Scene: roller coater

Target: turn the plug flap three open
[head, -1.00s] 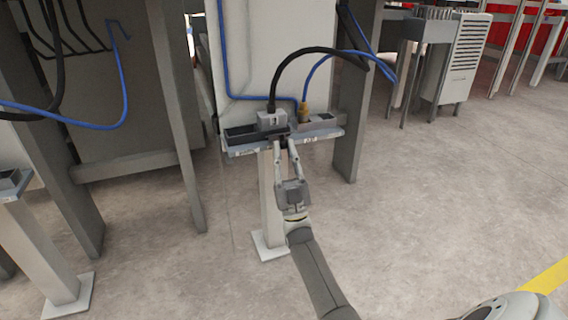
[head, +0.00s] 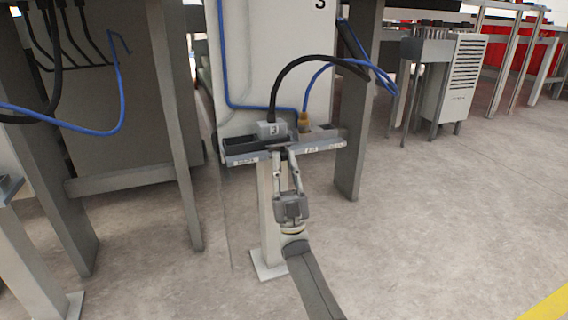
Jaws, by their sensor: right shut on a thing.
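A small dark piece, apparently the flap (head: 279,147), is at the front of this block. It is partly hidden by my fingertips, and I cannot tell its exact angle. My right gripper (head: 286,152) reaches up from below to the rail's front edge, its two fingers on this piece and shut on it. My left gripper is not in view.
A brass connector (head: 304,121) with a blue cable stands just right of the block. An open dark tray (head: 238,143) is on the left. Grey posts (head: 360,120) flank the stand. The floor in front is clear.

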